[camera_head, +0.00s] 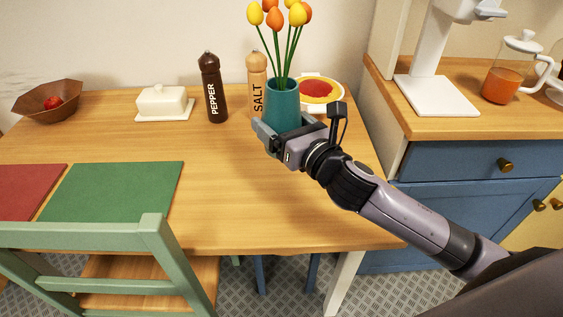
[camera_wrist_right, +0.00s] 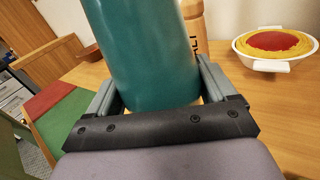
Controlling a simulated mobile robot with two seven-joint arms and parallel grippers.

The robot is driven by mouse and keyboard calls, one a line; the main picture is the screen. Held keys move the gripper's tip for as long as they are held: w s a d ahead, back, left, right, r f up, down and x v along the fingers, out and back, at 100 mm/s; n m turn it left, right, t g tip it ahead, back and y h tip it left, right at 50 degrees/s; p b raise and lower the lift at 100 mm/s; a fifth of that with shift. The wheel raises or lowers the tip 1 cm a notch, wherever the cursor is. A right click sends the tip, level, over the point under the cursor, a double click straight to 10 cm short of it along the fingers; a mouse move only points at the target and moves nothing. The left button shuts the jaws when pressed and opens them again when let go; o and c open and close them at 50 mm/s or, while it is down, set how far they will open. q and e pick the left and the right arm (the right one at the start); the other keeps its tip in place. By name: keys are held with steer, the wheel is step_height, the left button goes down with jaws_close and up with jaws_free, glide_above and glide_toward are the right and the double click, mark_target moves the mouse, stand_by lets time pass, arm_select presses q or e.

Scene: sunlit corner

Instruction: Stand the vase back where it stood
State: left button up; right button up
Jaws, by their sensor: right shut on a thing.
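The teal vase (camera_head: 283,103) holds several yellow and orange tulips (camera_head: 278,14) and stands upright over the right part of the wooden table. My right gripper (camera_head: 281,133) is shut on the vase, low on its body. In the right wrist view the vase (camera_wrist_right: 142,50) fills the space between the two fingers (camera_wrist_right: 158,90). The vase's base is hidden behind the gripper, so I cannot tell whether it touches the table. My left gripper is not in view.
The salt mill (camera_head: 257,75) is close behind the vase, with the pepper mill (camera_head: 212,90) further left. A dish of red and yellow food (camera_head: 336,100) lies behind right. A butter dish (camera_head: 163,103), bowl (camera_head: 48,108) and green placemat (camera_head: 113,191) lie left. The table's middle front is bare.

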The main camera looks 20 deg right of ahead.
step_height(320, 180, down, 4)
steer(key=shift+r+b, duration=0.2)
steer(key=shift+b, duration=0.3)
steer(key=shift+f+b, duration=0.85)
steer(key=shift+f, duration=1.35)
steer(key=shift+f, duration=0.15)
steer(key=o, duration=1.8)
steer(key=shift+f, duration=0.15)
steer(key=v, duration=1.2)
steer(key=shift+s, duration=0.1)
